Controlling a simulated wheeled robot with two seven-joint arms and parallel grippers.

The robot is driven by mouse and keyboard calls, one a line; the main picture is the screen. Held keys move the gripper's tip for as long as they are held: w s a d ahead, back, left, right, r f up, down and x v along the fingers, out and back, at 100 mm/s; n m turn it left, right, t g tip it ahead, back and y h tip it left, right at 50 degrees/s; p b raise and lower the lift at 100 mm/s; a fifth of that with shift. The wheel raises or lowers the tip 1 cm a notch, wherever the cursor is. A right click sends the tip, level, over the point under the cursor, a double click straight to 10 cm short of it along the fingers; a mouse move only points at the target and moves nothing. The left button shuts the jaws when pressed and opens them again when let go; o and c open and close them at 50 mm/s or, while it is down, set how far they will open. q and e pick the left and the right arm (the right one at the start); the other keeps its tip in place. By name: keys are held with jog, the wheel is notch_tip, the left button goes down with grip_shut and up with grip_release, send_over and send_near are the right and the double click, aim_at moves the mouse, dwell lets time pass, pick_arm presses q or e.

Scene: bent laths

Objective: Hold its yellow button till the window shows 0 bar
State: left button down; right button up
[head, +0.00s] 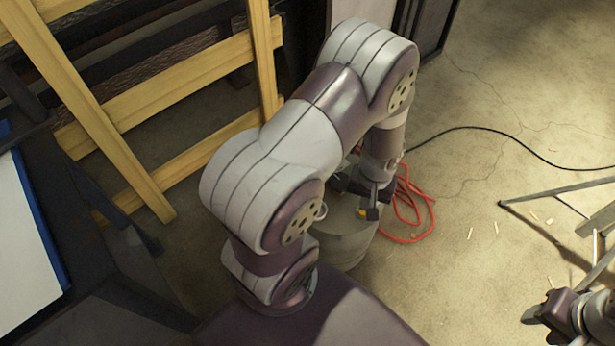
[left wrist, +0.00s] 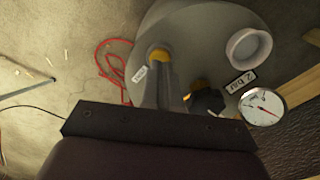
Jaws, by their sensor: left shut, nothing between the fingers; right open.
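The grey round vessel (head: 342,246) stands on the floor, partly hidden by my left arm. In the left wrist view its lid (left wrist: 205,20) carries a yellow button (left wrist: 160,53), which also shows in the head view (head: 371,213). The window (left wrist: 240,82) on it reads 2 bar. My left gripper (left wrist: 163,66) is shut and empty, its fingertips at the yellow button and overlapping its edge. I cannot tell whether they press it. My right gripper (head: 537,312) is open and empty at the lower right, away from the vessel.
A round gauge (left wrist: 263,106), a white ring (left wrist: 249,47) and a black knob (left wrist: 206,103) with a second yellow part are on the vessel. A red hose (head: 412,238) and black cable (head: 490,129) lie beside it. A wooden frame (head: 165,90) stands left. The floor at right has scattered chips.

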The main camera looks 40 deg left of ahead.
pick_arm(q)
jog(key=shift+f+b, duration=0.6)
jog(key=shift+f, duration=0.45)
dwell(2.5)
notch_tip(320, 180, up, 7)
jog(key=p, duration=0.8)
jog(key=shift+r, duration=0.1)
